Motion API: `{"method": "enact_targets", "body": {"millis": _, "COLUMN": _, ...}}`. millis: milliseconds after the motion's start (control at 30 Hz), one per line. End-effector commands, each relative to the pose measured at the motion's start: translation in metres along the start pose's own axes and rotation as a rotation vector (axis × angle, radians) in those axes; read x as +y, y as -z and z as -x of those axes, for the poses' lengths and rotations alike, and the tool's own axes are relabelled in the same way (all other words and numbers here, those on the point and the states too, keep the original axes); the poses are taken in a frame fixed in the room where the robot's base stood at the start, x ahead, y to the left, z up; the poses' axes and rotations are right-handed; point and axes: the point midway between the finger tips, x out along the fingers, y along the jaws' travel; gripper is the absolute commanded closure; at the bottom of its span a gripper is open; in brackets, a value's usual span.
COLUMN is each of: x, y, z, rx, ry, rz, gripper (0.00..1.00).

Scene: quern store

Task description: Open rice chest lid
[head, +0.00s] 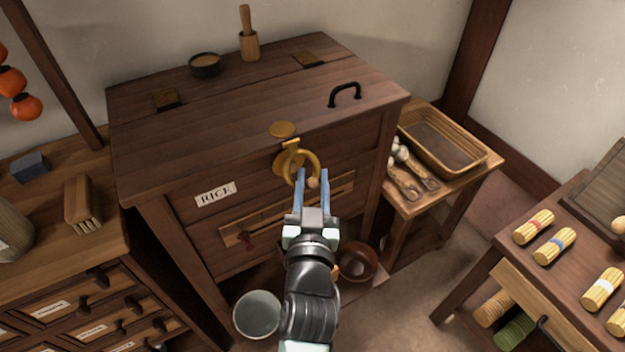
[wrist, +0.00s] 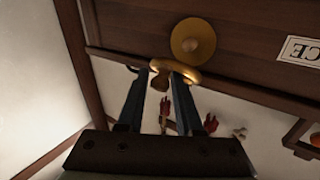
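The rice chest (head: 160,215) is a dark wooden box with a paper RICE label (head: 215,194). Its lid (head: 235,98) lies flat and closed, with a black bar handle (head: 345,94) near the front right. A brass hasp with a ring (head: 284,160) hangs at the front edge; in the wrist view the ring (wrist: 187,72) is by the fingertips. My gripper (head: 312,178) is in front of the hasp, its blue fingers apart. A small wooden peg (head: 313,183) shows between the fingertips, also in the wrist view (wrist: 160,82); I see no clear grip on it.
A dark bowl (head: 205,65) and a mortar with pestle (head: 249,44) stand on the chest's back strip, behind the hinges. A drawer cabinet (head: 60,290) is at left. A stool with a tray (head: 486,163) stands close at right. Bowls sit below the chest.

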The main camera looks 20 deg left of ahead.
Motion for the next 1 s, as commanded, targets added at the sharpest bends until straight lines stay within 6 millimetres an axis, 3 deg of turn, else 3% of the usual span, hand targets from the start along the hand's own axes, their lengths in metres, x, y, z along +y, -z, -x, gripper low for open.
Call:
{"method": "enact_targets", "body": {"millis": 33, "x": 0.0, "y": 0.0, "z": 0.0001, "rx": 0.0, "ry": 0.0, "rz": 0.0, "gripper": 0.76}}
{"method": "enact_targets", "body": {"millis": 167, "x": 0.0001, "y": 0.0, "z": 0.0002, "rx": 0.0, "ry": 0.0, "rz": 0.0, "gripper": 1.0}}
{"method": "enact_targets", "body": {"millis": 1000, "x": 0.0003, "y": -0.0004, "z": 0.0004, "rx": -0.001, "ry": -0.001, "rz": 0.0, "gripper": 1.0}}
